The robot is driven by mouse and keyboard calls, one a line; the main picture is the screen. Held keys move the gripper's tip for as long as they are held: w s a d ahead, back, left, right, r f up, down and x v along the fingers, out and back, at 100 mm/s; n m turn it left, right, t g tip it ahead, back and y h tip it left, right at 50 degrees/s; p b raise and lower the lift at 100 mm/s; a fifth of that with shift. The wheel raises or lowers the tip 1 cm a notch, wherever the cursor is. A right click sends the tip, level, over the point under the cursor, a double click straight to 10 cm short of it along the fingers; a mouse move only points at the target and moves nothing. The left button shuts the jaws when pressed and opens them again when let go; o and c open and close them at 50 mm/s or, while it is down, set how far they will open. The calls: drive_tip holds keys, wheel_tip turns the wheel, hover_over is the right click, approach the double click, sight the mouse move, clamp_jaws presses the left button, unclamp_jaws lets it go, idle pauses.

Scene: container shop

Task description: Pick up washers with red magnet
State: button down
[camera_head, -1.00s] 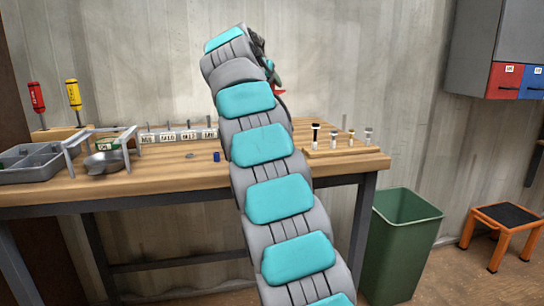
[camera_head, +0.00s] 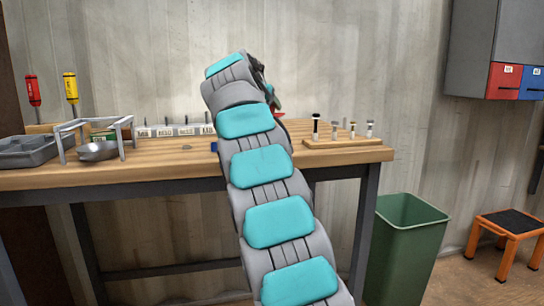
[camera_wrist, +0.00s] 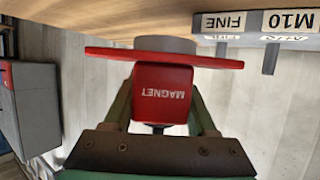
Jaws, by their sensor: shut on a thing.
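The red magnet (camera_wrist: 162,92) fills the middle of the wrist view, its "MAGNET" lettering upside down. It has a wide red plate and a grey round face pointing at the wooden bench top. My gripper (camera_wrist: 160,104) is shut on its red body, a green finger at each side. In the head view a bit of red magnet (camera_head: 279,115) shows beside my arm, which hides most of the gripper. A small grey piece (camera_head: 187,147), perhaps a washer, lies on the bench (camera_head: 165,178). No washer shows clearly on the magnet.
A metal stand (camera_head: 95,124) with a bowl (camera_head: 98,151) and a grey tray (camera_head: 28,152) are at the left. A small blue object (camera_head: 214,147) is beside my arm. Labelled holders (camera_head: 178,131) line the back; a wooden bolt rack (camera_head: 343,142) stands right. A green bin (camera_head: 405,245) is on the floor.

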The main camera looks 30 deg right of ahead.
drive_tip(key=shift+f+b, duration=0.35)
drive_tip(key=shift+f, duration=0.25)
drive_tip(key=shift+f+b, duration=0.95)
drive_tip(key=shift+f, duration=0.1)
drive_tip(key=shift+r, duration=0.15)
wheel_tip(320, 180, up, 12)
drive_tip(key=p, duration=1.1)
idle(0.5)
drive_tip(key=shift+a, duration=0.1)
